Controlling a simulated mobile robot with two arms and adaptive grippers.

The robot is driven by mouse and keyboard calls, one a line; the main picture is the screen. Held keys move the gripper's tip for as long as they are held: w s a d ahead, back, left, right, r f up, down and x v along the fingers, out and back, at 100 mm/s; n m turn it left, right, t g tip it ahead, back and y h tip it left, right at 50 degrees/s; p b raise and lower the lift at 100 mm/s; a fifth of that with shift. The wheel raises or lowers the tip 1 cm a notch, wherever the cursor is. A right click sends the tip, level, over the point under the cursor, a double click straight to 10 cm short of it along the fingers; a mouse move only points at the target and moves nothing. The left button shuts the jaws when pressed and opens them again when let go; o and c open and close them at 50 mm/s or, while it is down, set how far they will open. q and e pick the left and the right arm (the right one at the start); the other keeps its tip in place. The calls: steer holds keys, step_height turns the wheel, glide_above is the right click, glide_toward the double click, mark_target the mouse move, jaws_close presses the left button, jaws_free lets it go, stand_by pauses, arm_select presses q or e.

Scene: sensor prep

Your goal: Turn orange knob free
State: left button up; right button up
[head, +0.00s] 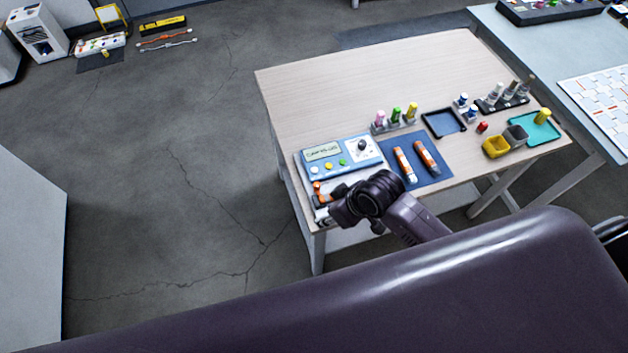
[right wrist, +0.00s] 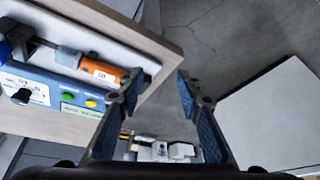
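An orange cylindrical part (right wrist: 100,69) with a white label and a grey cap lies on a white surface near the table edge in the right wrist view. Orange also shows at the front left table corner in the head view (head: 317,187), partly hidden by my arm. I cannot tell whether this part is the knob. My left gripper is not in view.
A blue device (head: 340,157) with a display, dark knob and buttons stands behind the orange part. A blue mat (head: 431,175) holds two orange-and-white cylinders. Bottles, a yellow bin (head: 496,147) and a teal tray (head: 541,131) stand farther right. The back of the table (head: 370,85) is clear.

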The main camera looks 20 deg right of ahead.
mark_target(317, 184)
steer(key=w+d+r+n, duration=0.3)
steer(key=w+r, duration=0.3)
steer(key=w, duration=0.3)
steer(key=shift+g+y, duration=0.3)
steer(key=shift+g, duration=0.1)
steer(key=shift+s+p+x, duration=0.15)
steer(key=shift+p+x, duration=0.35)
steer(key=shift+x, duration=1.35)
steer(key=shift+s+p+x, duration=0.1)
steer(key=shift+p+x, duration=0.35)
steer(key=shift+x, duration=1.45)
steer(key=shift+c, duration=0.3)
jaws_close()
